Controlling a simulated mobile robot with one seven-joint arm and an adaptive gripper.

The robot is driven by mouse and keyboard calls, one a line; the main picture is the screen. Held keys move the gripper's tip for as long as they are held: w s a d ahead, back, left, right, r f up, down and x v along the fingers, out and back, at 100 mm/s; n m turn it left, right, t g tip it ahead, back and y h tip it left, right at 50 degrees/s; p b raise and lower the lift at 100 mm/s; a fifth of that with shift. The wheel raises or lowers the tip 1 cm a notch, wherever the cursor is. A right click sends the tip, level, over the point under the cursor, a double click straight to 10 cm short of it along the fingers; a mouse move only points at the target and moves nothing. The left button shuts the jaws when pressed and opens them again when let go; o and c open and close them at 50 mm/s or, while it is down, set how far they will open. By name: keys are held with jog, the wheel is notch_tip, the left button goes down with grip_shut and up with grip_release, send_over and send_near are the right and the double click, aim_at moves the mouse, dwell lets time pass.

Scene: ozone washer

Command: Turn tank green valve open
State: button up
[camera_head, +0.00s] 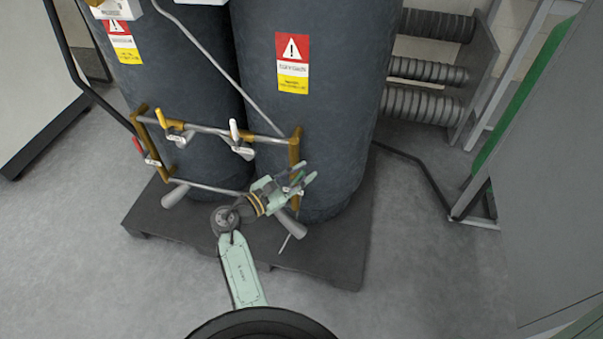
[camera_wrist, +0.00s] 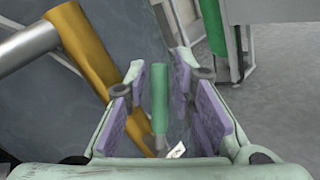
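The green valve handle (camera_wrist: 160,98) shows in the wrist view as an upright green lever with a metal piece at its foot. It stands between the two purple-padded fingers of my gripper (camera_wrist: 160,66), with visible gaps on both sides. My gripper is open. In the head view my gripper (camera_head: 301,178) is at the lower right of the tank pipe frame, beside its brass post (camera_head: 294,150). That post also shows in the wrist view (camera_wrist: 84,50), left of the fingers. In the head view my gripper largely hides the green valve. The dark tanks (camera_head: 310,125) stand behind.
The tanks stand on a dark pallet (camera_head: 345,262). Ribbed hoses (camera_head: 425,72) and a grey cabinet (camera_head: 555,180) are at the right. Grey floor is clear in front.

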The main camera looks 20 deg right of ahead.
grip_shut()
dwell(0.6)
